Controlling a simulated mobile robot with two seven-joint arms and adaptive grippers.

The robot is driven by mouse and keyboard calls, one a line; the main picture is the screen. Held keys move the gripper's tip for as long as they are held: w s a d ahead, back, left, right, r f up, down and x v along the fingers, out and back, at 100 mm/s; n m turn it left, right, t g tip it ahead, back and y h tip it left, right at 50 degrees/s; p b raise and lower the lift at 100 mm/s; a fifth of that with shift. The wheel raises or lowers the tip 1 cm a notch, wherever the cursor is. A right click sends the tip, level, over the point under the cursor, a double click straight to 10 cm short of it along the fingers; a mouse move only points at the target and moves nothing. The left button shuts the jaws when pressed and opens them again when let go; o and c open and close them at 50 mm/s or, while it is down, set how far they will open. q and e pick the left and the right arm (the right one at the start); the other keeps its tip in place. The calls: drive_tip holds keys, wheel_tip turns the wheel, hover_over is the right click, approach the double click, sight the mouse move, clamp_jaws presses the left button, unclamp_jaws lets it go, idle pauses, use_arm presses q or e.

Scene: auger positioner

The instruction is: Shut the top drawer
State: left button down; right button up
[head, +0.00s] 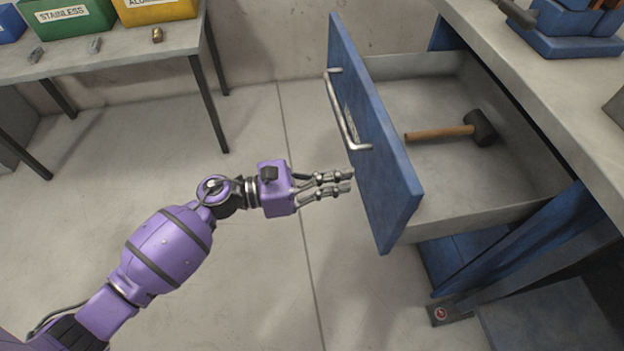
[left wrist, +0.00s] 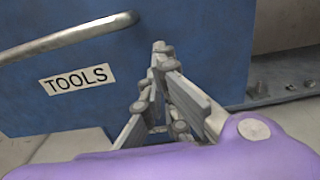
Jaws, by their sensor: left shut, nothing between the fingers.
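The top drawer is pulled out from the workbench, with its blue front panel (head: 385,170) facing left and a silver bar handle (head: 345,112) on it. The blue front (left wrist: 205,65) fills much of the left wrist view, with a "TOOLS" label (left wrist: 77,80) and the handle (left wrist: 70,38) at upper left. My left gripper (head: 350,181) is shut and empty, its fingertips at or very close to the front panel, below the handle in the head view. Whether they touch I cannot tell. In the left wrist view my left gripper (left wrist: 163,48) points at the panel, right of the label. My right gripper is not in view.
A mallet (head: 455,131) lies inside the drawer. The workbench top (head: 540,85) holds blue items (head: 570,30) at the back right. A side table (head: 120,55) with green and yellow bins stands at upper left. The floor left of the drawer is clear.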

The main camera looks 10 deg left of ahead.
sight(370, 175)
use_arm(q)
drive_tip(key=x, duration=0.3)
drive_tip(key=shift+d, duration=0.1)
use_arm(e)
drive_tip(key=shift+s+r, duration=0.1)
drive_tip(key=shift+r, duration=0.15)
use_arm(q)
drive_tip(key=shift+w, duration=0.1)
